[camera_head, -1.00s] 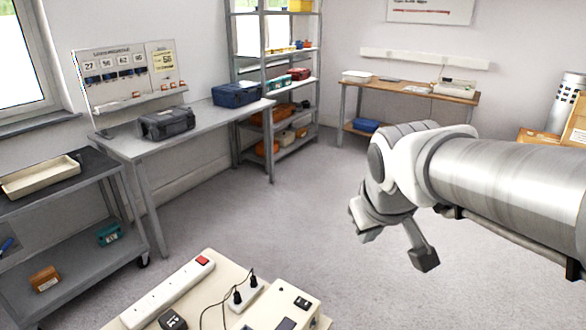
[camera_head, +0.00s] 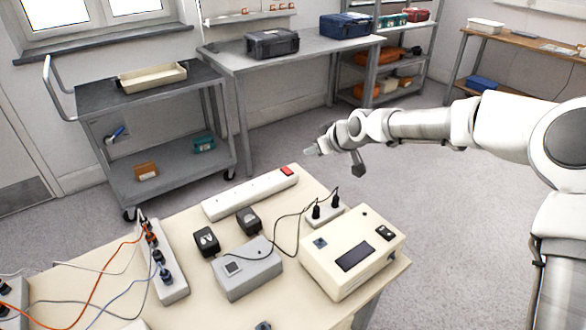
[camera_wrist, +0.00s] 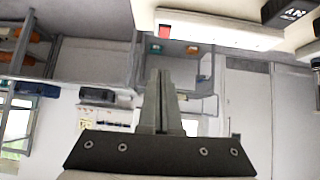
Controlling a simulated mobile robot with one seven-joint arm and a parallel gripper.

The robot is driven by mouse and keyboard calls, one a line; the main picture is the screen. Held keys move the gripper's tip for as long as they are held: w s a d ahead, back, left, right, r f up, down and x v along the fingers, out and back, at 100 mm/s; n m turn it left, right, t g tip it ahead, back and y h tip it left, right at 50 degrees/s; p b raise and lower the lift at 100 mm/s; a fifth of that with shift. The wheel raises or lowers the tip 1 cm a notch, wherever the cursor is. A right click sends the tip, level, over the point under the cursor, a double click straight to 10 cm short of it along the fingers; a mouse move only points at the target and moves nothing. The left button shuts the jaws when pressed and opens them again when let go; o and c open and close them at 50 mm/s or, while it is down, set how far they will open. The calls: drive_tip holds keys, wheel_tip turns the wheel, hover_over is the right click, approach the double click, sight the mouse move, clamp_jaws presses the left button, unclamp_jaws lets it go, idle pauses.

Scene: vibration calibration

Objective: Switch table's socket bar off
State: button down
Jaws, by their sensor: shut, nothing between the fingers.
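A long white socket bar (camera_head: 240,196) lies on the cream table (camera_head: 325,187) near its far edge. A red switch (camera_head: 288,171) sits at its right end. I cannot tell the switch's position. In the wrist view the bar (camera_wrist: 225,32) runs along the top, with the red switch (camera_wrist: 165,29) at its left end. My gripper (camera_head: 314,150) is shut and empty, above and just beyond the switch end, apart from it. Its closed fingers (camera_wrist: 160,75) point towards the bar in the wrist view.
On the table, a bar with several plugs (camera_head: 168,270), a short socket block (camera_head: 323,216), two black adapters (camera_head: 206,241), a grey box (camera_head: 247,268) and a cream instrument (camera_head: 352,255) stand close, with loose cables. A grey cart (camera_head: 150,96) stands behind; the floor at right is clear.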

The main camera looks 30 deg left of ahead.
drive_tip(key=shift+w+a+f+y, duration=0.2)
drive_tip(key=shift+w+a+f, duration=0.15)
drive_tip(key=shift+a, duration=0.25)
drive_tip(key=shift+w+a+f+y, duration=0.2)
drive_tip(key=shift+a+f, duration=0.2)
drive_tip(key=shift+a, duration=0.2)
drive_tip(key=b, duration=0.2)
hover_over(289, 172)
drive_tip(key=f, duration=0.6)
drive_tip(key=shift+s+d+f, duration=0.15)
drive_tip(key=shift+s+d, duration=0.05)
drive_tip(key=shift+d, duration=0.1)
drive_tip(key=f, duration=0.1)
drive_tip(key=f+b, duration=0.1)
drive_tip(key=f, duration=0.1)
drive_tip(key=shift+w+a+f, duration=0.1)
drive_tip(key=shift+w+a, duration=0.05)
drive_tip(key=shift+a, duration=0.1)
drive_tip(key=shift+f, duration=0.4)
drive_tip(key=shift+a, duration=0.1)
